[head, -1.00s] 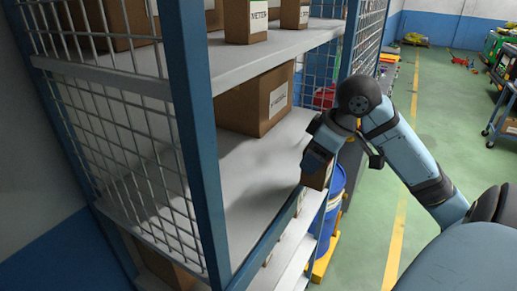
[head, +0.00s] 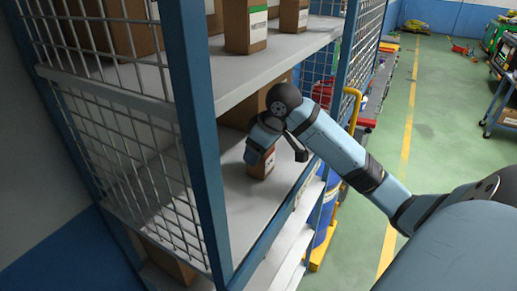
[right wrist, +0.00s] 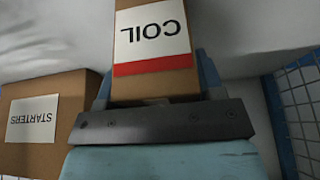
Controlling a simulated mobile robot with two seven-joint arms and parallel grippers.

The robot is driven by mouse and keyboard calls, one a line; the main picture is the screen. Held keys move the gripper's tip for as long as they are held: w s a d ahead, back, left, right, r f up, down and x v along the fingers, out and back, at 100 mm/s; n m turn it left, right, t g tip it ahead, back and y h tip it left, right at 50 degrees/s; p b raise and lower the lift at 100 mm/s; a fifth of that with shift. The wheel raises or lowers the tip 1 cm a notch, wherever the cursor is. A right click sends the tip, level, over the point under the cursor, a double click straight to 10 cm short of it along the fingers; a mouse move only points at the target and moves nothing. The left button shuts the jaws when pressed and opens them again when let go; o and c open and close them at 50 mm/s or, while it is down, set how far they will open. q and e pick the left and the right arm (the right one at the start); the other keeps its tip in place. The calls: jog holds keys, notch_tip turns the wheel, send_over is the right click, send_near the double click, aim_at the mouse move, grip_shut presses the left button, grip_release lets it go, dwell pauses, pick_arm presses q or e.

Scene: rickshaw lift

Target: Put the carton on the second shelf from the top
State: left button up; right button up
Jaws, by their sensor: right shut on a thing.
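My right gripper (head: 257,152) is shut on a small brown carton (head: 262,168). In the right wrist view the carton (right wrist: 153,88) sits between the two fingers and shows a white label reading COIL, upside down, with a red band. The carton is inside the rack, over the middle shelf (head: 240,205), near its open front edge. It looks upright; I cannot tell whether its base touches the shelf. An upper shelf (head: 235,80) lies above it. My left gripper is not in view.
A larger brown box (right wrist: 45,145) labelled STARTERS stands beside the carton on the same shelf. Boxes (head: 245,22) stand on the upper shelf. A blue post (head: 190,130) and wire mesh bound the rack. The shelf's front part is clear.

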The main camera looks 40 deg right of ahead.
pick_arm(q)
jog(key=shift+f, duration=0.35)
pick_arm(e)
jog(key=shift+f, duration=0.3)
jog(key=o, duration=1.2)
jog(key=shift+c, duration=0.2)
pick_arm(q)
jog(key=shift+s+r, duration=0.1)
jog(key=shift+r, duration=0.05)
pick_arm(e)
jog(key=shift+s+r, duration=0.1)
jog(key=shift+r, duration=0.35)
jog(key=v, duration=0.4)
jog(key=shift+d+b, duration=0.1)
jog(key=shift+b, duration=0.3)
pick_arm(q)
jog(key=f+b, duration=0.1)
jog(key=b, duration=0.1)
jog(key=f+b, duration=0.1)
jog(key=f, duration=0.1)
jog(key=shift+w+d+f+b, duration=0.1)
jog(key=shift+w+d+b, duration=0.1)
jog(key=shift+b, duration=0.15)
pick_arm(e)
jog(key=s+d, duration=0.3)
jog(key=s, duration=0.8)
jog(key=shift+s, duration=0.35)
